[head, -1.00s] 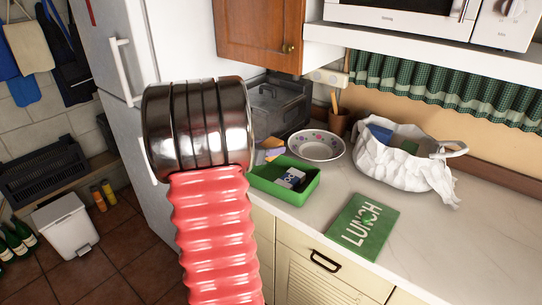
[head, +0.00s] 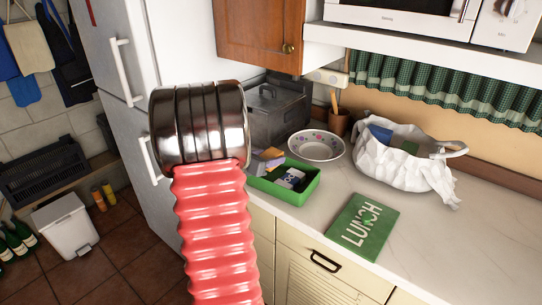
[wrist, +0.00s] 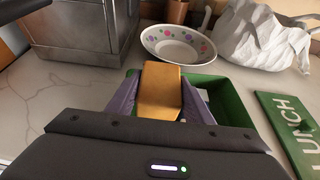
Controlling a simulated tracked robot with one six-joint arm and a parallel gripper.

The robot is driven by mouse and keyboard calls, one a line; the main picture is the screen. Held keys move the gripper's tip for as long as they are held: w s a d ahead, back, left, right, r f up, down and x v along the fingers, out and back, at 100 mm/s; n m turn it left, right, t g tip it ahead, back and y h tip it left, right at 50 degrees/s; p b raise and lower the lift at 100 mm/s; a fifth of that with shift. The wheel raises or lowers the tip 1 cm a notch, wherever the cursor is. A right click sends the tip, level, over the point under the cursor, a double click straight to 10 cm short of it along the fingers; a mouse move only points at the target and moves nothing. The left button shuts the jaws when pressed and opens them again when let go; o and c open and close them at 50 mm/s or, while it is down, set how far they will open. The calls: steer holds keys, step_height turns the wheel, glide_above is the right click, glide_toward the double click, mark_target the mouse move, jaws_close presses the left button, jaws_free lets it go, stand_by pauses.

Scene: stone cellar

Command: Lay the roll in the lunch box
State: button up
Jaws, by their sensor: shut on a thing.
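The roll (wrist: 160,90) is a tan, blocky piece. My gripper (wrist: 161,98) is shut on it, with a purple-grey finger on either side. The green lunch box (head: 283,200) stands open on the counter, and it also shows in the wrist view (wrist: 233,108). The roll is at the left end of the box in the head view; I cannot tell whether it touches the bottom. A small dark blue and white item (head: 291,178) lies in the box. My arm hides part of the gripper in the head view.
The green lid marked LUNCH (head: 362,226) lies flat to the right of the box. A patterned bowl (head: 317,147) and a crumpled white bag (head: 408,170) stand behind. A grey metal bread bin (head: 277,113) is at the back left. The counter at the right is clear.

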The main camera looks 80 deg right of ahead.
steer(key=shift+f, duration=0.4)
steer(key=o, duration=1)
steer(key=shift+o, duration=0.2)
steer(key=shift+r, duration=0.4)
steer(key=v, duration=1.2)
steer(key=shift+r, duration=0.2)
steer(key=shift+w, duration=0.1)
